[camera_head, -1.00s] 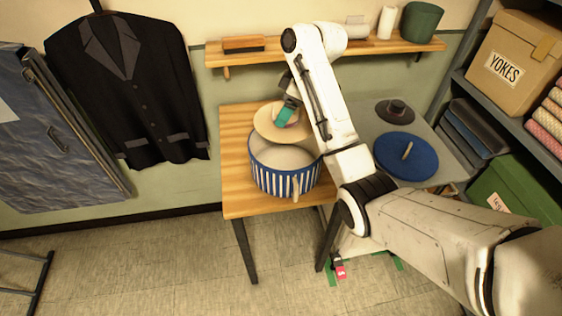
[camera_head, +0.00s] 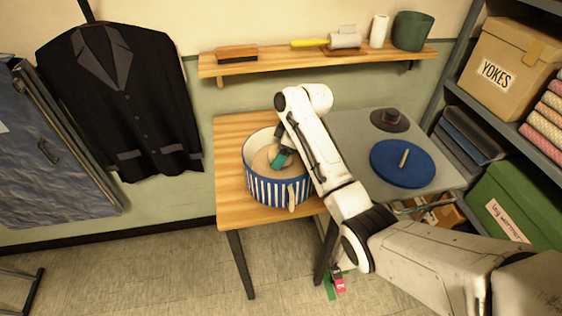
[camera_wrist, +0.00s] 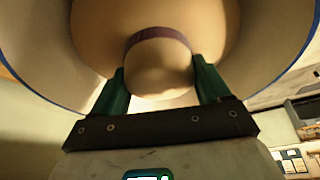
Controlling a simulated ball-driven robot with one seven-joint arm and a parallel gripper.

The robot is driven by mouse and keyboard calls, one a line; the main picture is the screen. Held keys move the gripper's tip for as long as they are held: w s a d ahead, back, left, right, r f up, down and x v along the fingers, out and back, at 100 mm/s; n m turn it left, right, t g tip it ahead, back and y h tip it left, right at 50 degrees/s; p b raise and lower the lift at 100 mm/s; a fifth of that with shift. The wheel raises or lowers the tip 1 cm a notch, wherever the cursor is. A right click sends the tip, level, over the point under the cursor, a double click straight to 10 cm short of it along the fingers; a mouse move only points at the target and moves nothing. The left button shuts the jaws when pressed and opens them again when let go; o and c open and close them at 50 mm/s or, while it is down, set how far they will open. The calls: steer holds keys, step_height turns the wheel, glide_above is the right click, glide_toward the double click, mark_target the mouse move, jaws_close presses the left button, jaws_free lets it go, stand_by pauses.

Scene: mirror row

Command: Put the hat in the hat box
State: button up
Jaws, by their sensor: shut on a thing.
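The hat is pale beige with a wide brim and a purple band; in the head view its brim (camera_head: 261,160) shows inside the box, partly hidden by my gripper. The hat box (camera_head: 272,191) is round, blue-and-white striped and open, and stands on the wooden table. My gripper (camera_head: 281,160) reaches down into the box. In the wrist view my gripper (camera_wrist: 160,74) has its green fingers on both sides of the hat's crown (camera_wrist: 158,68), shut on it. The box wall surrounds the brim. I cannot tell whether the hat touches the bottom.
A round blue lid (camera_head: 386,172) with a pale handle lies on the grey table (camera_head: 352,130) to the right, near a dark hat (camera_head: 390,118). A wall shelf (camera_head: 290,64) with several items runs behind. A dark jacket (camera_head: 125,100) hangs at left.

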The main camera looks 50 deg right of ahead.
step_height(320, 180, down, 4)
steer(key=shift+r, duration=0.1)
stand_by(0.4)
steer(key=shift+f, duration=0.5)
steer(key=shift+f, duration=0.15)
steer(key=o, duration=1)
steer(key=shift+o, duration=0.2)
